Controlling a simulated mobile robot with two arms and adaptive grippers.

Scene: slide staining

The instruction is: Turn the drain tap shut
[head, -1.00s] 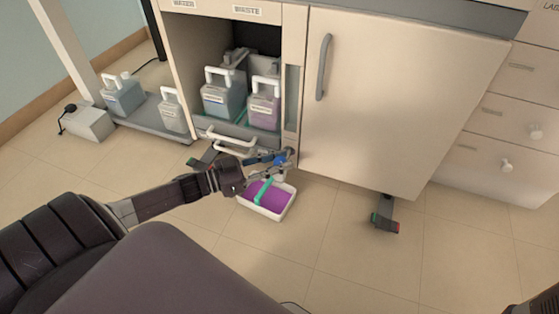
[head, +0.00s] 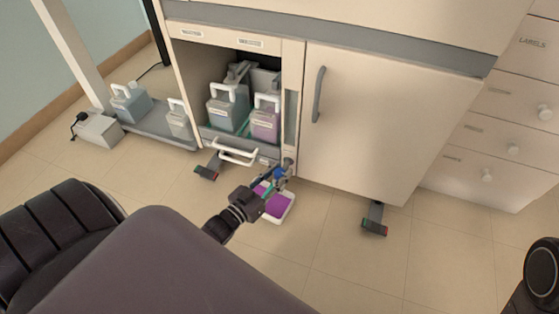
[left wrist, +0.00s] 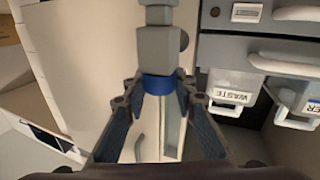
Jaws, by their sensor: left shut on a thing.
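The drain tap (head: 287,162) is a grey fitting with a blue part, low at the front of the cabinet, right of the open compartment. In the left wrist view its grey body and blue collar (left wrist: 158,84) stand between my fingers. My left gripper (head: 276,176) reaches it from the lower left and is shut on the tap at the blue part. The fingers partly hide the tap in the head view, and I cannot tell its exact turn angle. A white tray (head: 276,219) with purple liquid sits on the floor below.
The open compartment holds a grey canister (head: 228,112) and a purple one (head: 265,124). A white drawer handle (head: 237,157) sticks out left of the tap. Cabinet feet (head: 374,222) stand on the floor.

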